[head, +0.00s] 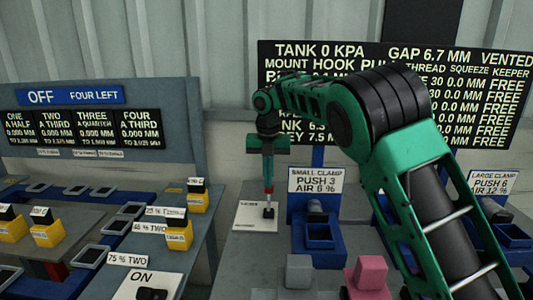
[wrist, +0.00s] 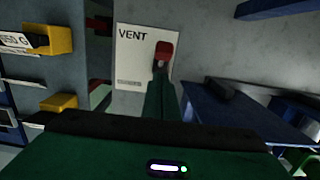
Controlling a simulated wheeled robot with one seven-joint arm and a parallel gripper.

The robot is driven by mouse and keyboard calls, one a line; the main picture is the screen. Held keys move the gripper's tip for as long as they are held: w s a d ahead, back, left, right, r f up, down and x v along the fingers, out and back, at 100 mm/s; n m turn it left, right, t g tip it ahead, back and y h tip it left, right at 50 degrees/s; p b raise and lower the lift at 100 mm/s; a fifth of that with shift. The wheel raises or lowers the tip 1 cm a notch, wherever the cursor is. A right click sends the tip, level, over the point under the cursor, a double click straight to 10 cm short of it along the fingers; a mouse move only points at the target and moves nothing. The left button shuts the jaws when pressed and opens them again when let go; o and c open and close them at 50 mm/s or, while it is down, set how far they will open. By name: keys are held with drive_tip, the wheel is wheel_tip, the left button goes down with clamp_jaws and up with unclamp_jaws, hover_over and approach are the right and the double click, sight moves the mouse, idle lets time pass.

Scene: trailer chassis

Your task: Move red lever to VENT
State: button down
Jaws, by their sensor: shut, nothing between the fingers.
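The red lever's knob (wrist: 164,49) shows in the wrist view on a white plate (wrist: 130,68), right of the printed word VENT. The plate also shows in the head view (head: 250,222), lying on the grey bench. My gripper (wrist: 160,74) is shut and empty, its fingertips right by the near side of the red knob. I cannot tell whether they touch. In the head view my gripper (head: 268,203) points down over the plate. The lever's lower part and pivot are hidden by the fingers.
A blue small clamp fixture (head: 319,235) stands right of the plate. A panel with yellow blocks (head: 178,236) is at left. The black wall board (head: 290,50) reads TANK 0 KPA and VENTED. Pink (head: 369,275) and grey blocks sit in front.

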sight(269, 193)
wheel_tip(269, 193, up, 10)
drive_tip(key=w, duration=0.2)
drive_tip(key=shift+w, duration=0.15)
drive_tip(key=shift+a+f, duration=0.1)
idle(0.3)
drive_tip(key=s+d+m, duration=0.5)
drive_tip(key=d+m, duration=0.2)
drive_tip(key=d, duration=0.3)
drive_tip(key=s+d+r+m, duration=0.1)
drive_tip(key=s+d+m, duration=0.55)
drive_tip(key=d, duration=0.35)
drive_tip(key=s+d+m, duration=0.5)
drive_tip(key=d+m, duration=0.3)
drive_tip(key=d, duration=0.1)
drive_tip(key=s+d+f+m, duration=0.4)
drive_tip(key=s+m, duration=0.2)
drive_tip(key=s, duration=0.5)
drive_tip(key=s+d+f+m, duration=0.4)
drive_tip(key=s+m, duration=0.3)
drive_tip(key=s, duration=0.4)
drive_tip(key=s+d+f+m+g, duration=0.1)
drive_tip(key=s+d+f+m, duration=0.4)
drive_tip(key=s, duration=0.6)
drive_tip(key=shift+f+m, duration=0.55)
drive_tip(key=shift+m, duration=0.7)
